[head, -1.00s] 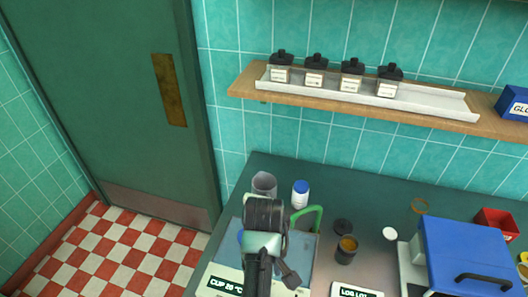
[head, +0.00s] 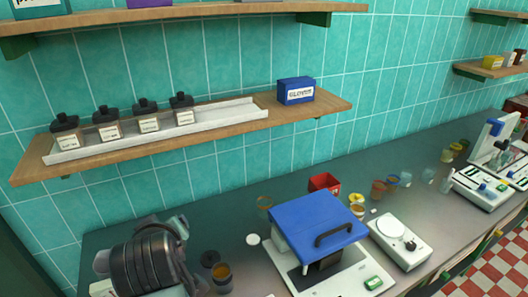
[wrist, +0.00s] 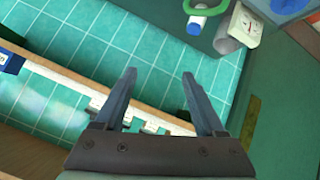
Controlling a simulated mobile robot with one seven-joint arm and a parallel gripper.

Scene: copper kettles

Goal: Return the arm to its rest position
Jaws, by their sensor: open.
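My gripper (wrist: 160,103) shows in the wrist view with its two fingers apart and nothing between them. Behind the fingers are teal wall tiles and the shelf with its white tray. In the head view my arm is at the lower left, above the dark counter (head: 215,228). The gripper's fingertips are hard to make out there.
Several dark-capped bottles stand in a white tray (head: 225,113) on the wooden shelf (head: 330,105), with a blue box (head: 295,90). On the counter are a blue-lidded device (head: 305,220), a red bin (head: 324,182) and a brown jar (head: 222,275). A white-capped bottle (wrist: 195,25) shows in the wrist view.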

